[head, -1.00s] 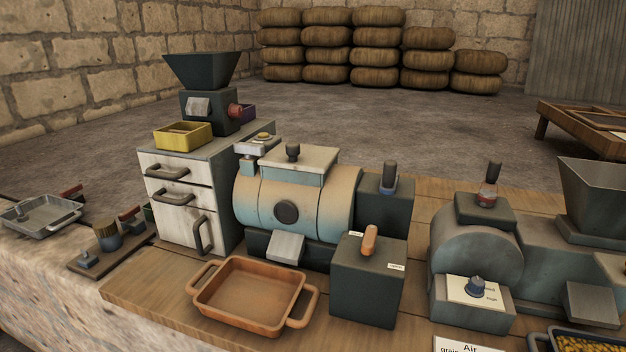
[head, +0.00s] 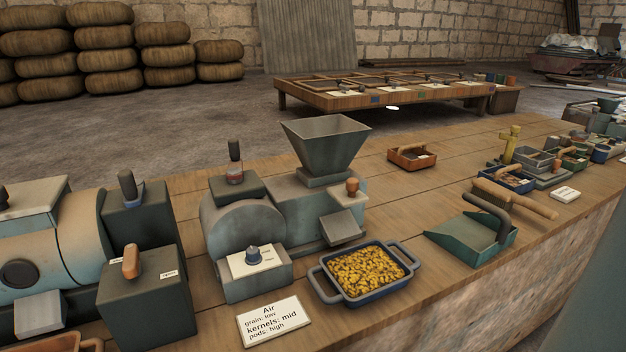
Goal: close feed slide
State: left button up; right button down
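No part in view is labelled as the feed slide, and I cannot tell which part it is. A grey machine (head: 240,235) with a square hopper (head: 326,145) stands left of centre on the bench. A brown knob (head: 352,187) sits on a small block below the hopper, beside a sloping chute (head: 342,228). A dark lever with a reddish collar (head: 235,165) stands on the machine's top. A blue knob (head: 253,254) sits on its front dial plate. Neither of my grippers is in view.
A blue tray of yellow kernels (head: 366,273) stands before the chute, with an "Air" card (head: 273,319) to its left. A dark box with an orange lever (head: 131,262) stands left. A green scoop (head: 470,240) and a brush (head: 515,200) lie right. A small wooden box (head: 411,157) stands behind.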

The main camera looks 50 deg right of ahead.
aim_at(347, 194)
jog(key=z, duration=1.85)
jog(key=i+j+u, duration=0.1)
jog(key=j+u, duration=0.15)
jog(key=j, duration=0.1)
